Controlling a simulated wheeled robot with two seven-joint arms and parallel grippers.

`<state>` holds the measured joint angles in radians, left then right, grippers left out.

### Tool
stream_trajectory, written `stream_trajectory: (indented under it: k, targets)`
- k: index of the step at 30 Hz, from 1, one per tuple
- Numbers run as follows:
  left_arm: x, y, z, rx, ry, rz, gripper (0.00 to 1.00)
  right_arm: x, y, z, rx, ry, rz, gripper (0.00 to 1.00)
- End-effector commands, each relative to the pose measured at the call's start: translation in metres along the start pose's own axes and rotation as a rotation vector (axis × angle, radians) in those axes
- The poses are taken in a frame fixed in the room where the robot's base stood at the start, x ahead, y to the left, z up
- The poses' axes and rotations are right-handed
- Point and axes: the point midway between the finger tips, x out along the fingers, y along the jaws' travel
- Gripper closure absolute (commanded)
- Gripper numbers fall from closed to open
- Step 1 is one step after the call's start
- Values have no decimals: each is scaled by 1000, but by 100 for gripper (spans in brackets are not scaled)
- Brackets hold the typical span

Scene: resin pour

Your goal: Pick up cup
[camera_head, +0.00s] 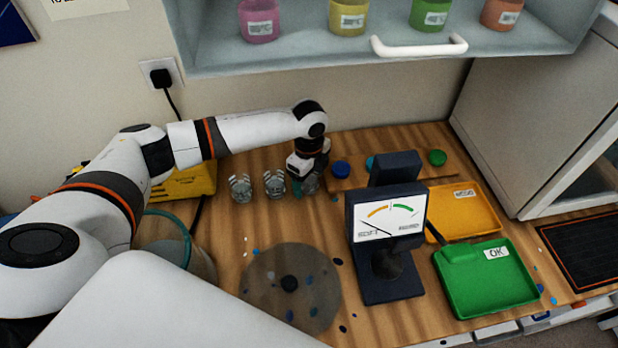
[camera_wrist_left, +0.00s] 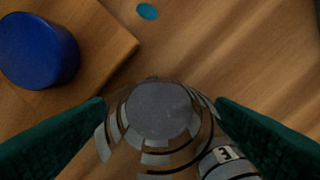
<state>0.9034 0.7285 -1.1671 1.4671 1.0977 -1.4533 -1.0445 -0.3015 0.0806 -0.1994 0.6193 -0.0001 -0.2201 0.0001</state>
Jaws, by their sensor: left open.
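Three small clear cups with grey bands stand in a row on the wooden table: a left cup (camera_head: 241,188), a middle cup (camera_head: 274,183) and a right cup (camera_head: 311,184) partly hidden by my gripper. My left gripper (camera_head: 304,186) points down at the right cup. In the left wrist view, its dark green fingers (camera_wrist_left: 160,112) are open on either side of a cup (camera_wrist_left: 160,150), with a visible gap at each side. A neighbouring cup marked 3 (camera_wrist_left: 224,156) shows at the lower right. My right gripper is not in view.
A wooden board with a blue round piece (camera_head: 341,168) lies beside the right cup; the piece also shows in the wrist view (camera_wrist_left: 38,50). A dial meter (camera_head: 388,215), a yellow tray (camera_head: 487,233) and a green tray (camera_head: 519,294) stand to the right. A shelf (camera_head: 300,58) overhangs behind.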

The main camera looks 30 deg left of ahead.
Motion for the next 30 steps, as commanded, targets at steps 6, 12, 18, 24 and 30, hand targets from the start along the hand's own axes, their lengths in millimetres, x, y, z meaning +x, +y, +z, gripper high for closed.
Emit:
stream_trajectory:
  k: [6, 12, 18, 24, 30]
  targets:
    - [1, 0, 0, 0, 0, 0, 26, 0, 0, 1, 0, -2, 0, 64]
    - [0, 0, 0, 0, 0, 0, 58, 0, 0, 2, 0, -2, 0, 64]
    - [0, 0, 0, 0, 0, 1, 71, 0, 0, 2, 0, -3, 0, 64]
    - [-8, 1, 0, -1, -1, 3, 71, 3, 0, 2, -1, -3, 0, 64]
    - [-44, 2, 0, -1, 0, 6, 71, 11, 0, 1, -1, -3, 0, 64]
